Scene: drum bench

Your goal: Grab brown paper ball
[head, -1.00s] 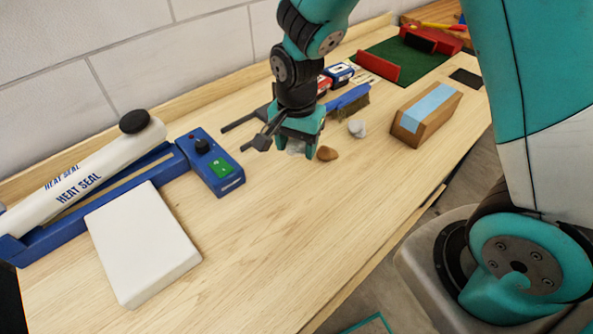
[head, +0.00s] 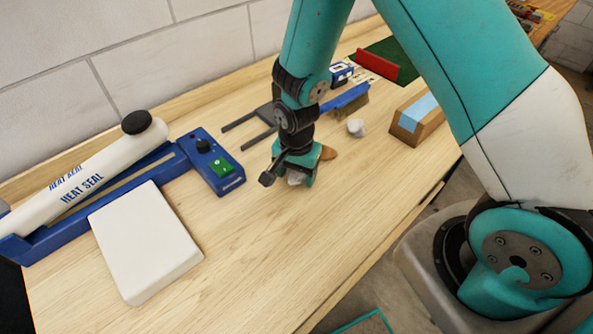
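The brown paper ball (head: 328,153) lies on the wooden bench, just behind and to the right of my gripper, partly hidden by it. My gripper (head: 295,180) points down low over the bench. A whitish crumpled ball (head: 296,179) shows between its teal fingers and appears held there; the fingers partly cover it. The gripper is apart from the brown ball as far as I can see, though they overlap in the picture.
A second whitish ball (head: 356,128) lies behind, near a blue brush (head: 347,98). A cardboard box with blue tape (head: 416,115) stands to the right. A heat sealer (head: 90,190) and a white block (head: 145,240) are on the left. The front bench is clear.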

